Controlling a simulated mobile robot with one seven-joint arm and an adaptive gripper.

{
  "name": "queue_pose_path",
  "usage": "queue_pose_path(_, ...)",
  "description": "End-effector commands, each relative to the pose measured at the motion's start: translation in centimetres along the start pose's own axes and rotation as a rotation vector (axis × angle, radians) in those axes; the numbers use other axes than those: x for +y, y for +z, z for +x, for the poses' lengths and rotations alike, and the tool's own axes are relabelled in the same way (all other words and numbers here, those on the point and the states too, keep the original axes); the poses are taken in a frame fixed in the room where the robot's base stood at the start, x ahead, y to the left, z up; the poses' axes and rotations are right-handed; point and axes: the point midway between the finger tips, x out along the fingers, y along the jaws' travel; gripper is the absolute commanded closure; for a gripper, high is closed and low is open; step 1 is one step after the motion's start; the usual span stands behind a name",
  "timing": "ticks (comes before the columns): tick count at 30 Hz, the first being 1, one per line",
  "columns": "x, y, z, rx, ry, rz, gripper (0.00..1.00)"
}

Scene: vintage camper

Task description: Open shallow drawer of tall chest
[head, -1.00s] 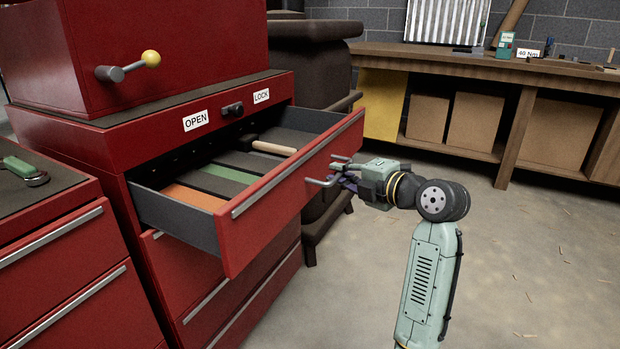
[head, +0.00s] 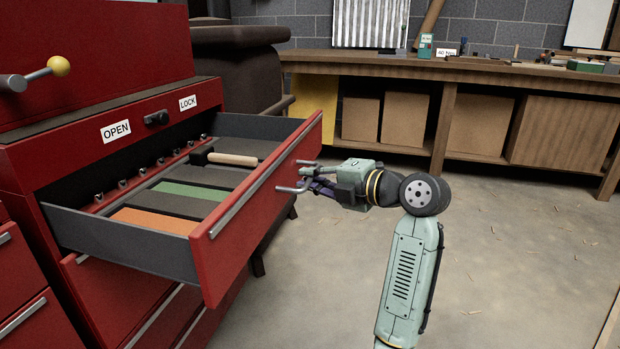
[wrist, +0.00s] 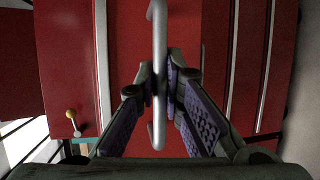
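The red tall chest (head: 70,147) stands at the left in the head view. Its upper shallow drawer (head: 262,215) is pulled well out, showing grey side walls. A small bar handle (head: 284,188) sticks out from the drawer front; in the wrist view the handle (wrist: 158,45) runs vertically between the fingers. My gripper (head: 303,178) is at this handle, its fingers close on both sides of the bar, and appears shut on it. The fingertips also show in the wrist view (wrist: 160,78). A round dark lock knob (head: 157,118) sits between the OPEN and LOCK labels.
The drawer holds a wooden-handled hammer (head: 232,159) and orange, green and grey panels. A lever with a yellow ball (head: 58,66) is on the red box above. A wooden workbench (head: 450,72) with boxes beneath stands behind.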

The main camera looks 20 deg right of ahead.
Motion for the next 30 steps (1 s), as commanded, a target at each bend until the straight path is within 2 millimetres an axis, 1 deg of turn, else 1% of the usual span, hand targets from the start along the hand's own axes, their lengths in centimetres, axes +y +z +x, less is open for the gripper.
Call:
queue_pose_path(1,0.0,0.0,0.0,0.0,0.001,0.0,0.87)
queue_pose_path(9,0.0,0.0,0.0,-0.001,0.0,0.0,0.7)
queue_pose_path(17,0.0,0.0,0.0,-0.001,0.0,0.001,0.7)
queue_pose_path(20,0.0,0.1,-0.5,-0.002,0.001,0.001,0.7)
queue_pose_path(23,0.0,0.1,-1.8,-0.004,0.001,0.001,0.7)
queue_pose_path(30,0.1,0.1,-6.9,-0.005,0.002,0.0,0.7)
